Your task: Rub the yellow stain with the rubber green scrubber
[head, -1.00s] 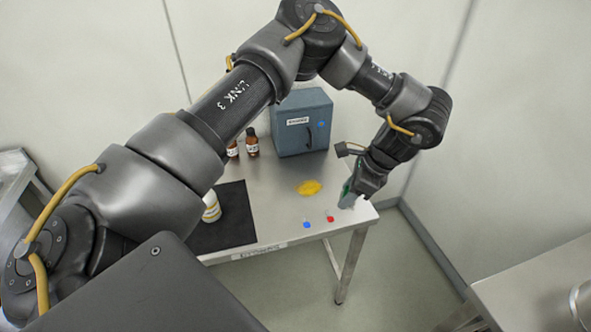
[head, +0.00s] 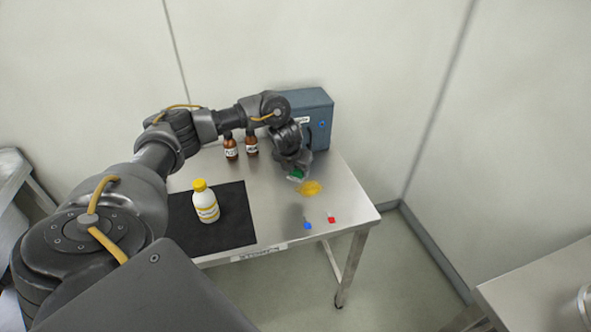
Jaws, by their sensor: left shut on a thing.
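The yellow stain (head: 311,188) is a flat patch on the steel table, right of its middle. My left gripper (head: 295,171) points down at the stain's upper left edge, in front of the blue-grey box. It is shut on the green scrubber (head: 297,175), which is mostly hidden by the fingers. The scrubber is close to the stain's left end; I cannot tell whether it touches the table. My right gripper is not in view.
On the steel table (head: 270,208) stand a blue-grey box (head: 319,112), two brown bottles (head: 251,145) and a white bottle with a yellow cap (head: 205,203) on a black mat (head: 231,233). A blue piece (head: 307,225) and a red piece (head: 332,219) lie near the front edge.

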